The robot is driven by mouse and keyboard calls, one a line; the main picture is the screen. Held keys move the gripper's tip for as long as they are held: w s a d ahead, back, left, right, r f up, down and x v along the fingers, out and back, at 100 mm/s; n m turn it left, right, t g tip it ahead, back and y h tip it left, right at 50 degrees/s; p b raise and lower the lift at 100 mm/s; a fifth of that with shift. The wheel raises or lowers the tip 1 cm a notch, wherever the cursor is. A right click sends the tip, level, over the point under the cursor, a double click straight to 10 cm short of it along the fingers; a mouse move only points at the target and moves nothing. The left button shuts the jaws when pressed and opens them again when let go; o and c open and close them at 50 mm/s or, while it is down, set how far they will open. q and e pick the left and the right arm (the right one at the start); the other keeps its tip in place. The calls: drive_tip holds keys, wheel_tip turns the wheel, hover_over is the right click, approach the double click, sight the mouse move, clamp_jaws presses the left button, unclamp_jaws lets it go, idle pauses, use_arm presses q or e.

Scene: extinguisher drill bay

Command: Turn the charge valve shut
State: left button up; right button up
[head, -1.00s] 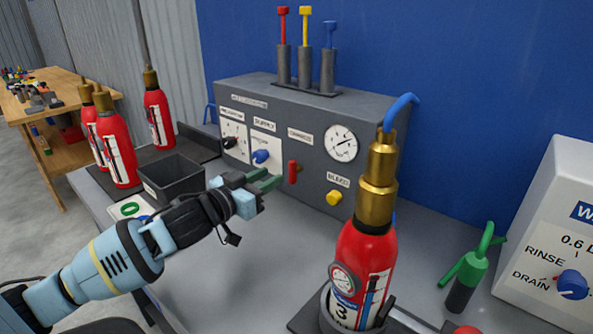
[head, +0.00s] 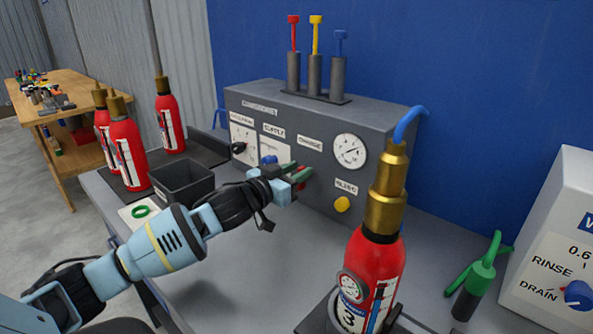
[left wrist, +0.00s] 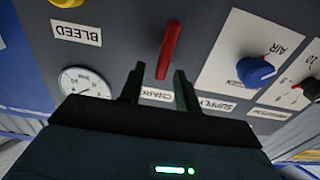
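The charge valve is a red lever (head: 301,182) under the CHARGE label on the grey panel box (head: 290,112). In the head view my left gripper (head: 293,171) is at it and hides part of it. In the left wrist view the red lever (left wrist: 169,48) stands upright, along the picture's height. There my left gripper (left wrist: 158,84) is open, its two dark green fingers spread apart. The lever's near end lies roughly in line with the gap between the fingertips. I cannot tell whether a finger touches it. My right gripper is not in view.
A red extinguisher (head: 370,270) with a brass top and blue hose stands right of the arm. A yellow bleed knob (head: 342,204) and a blue supply knob (left wrist: 255,70) flank the lever. A dark open bin (head: 183,182) sits left. The grey bench between is clear.

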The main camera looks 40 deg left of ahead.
use_arm(q)
drive_tip(key=shift+w, duration=0.2)
clamp_jaws()
idle(0.3)
